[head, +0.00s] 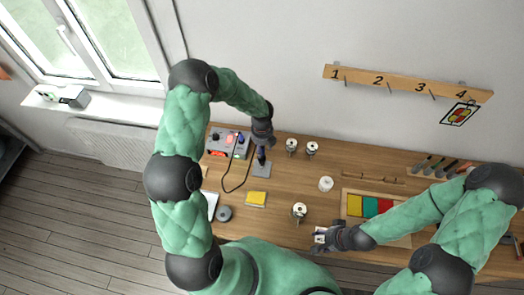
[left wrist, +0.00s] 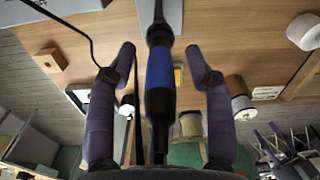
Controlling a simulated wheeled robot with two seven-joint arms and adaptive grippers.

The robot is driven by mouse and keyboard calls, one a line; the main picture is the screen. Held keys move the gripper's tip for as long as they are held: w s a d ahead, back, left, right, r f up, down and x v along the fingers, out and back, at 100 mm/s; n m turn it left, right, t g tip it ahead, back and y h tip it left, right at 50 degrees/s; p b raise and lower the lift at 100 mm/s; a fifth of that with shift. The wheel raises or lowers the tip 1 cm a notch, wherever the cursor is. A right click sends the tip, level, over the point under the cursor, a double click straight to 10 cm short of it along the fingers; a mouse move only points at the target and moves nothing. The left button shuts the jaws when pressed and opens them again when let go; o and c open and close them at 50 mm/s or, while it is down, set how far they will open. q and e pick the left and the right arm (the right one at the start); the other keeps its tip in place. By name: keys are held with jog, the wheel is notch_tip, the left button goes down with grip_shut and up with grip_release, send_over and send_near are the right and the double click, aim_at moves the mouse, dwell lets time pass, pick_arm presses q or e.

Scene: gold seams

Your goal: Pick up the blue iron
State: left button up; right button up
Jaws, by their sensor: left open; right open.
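The blue iron (left wrist: 160,85) has a blue grip with dark ends and stands between my left gripper's two fingers in the left wrist view. My left gripper (left wrist: 160,52) is open, one finger on each side of the grip, with visible gaps. In the head view my left gripper (head: 262,147) is over the grey stand plate (head: 261,170) at the back left of the table, and the iron (head: 261,156) is mostly hidden under it. A dark cable loops from the iron's area. My right gripper (head: 322,238) is open near the front edge, by a small white item.
A grey station (head: 228,143) stands left of the iron. A yellow pad (head: 255,198) lies in front. Several spools (head: 299,211) and a white roll (head: 326,183) stand mid-table. A tray with coloured blocks (head: 345,207) is right. A numbered hook rack (head: 405,83) is on the wall.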

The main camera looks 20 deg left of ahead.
pick_arm(q)
jog(key=shift+s+f, duration=0.1)
jog(key=shift+f, duration=0.1)
pick_arm(e)
jog(key=shift+s, duration=0.1)
pick_arm(q)
grip_shut()
jog(key=shift+r, duration=0.1)
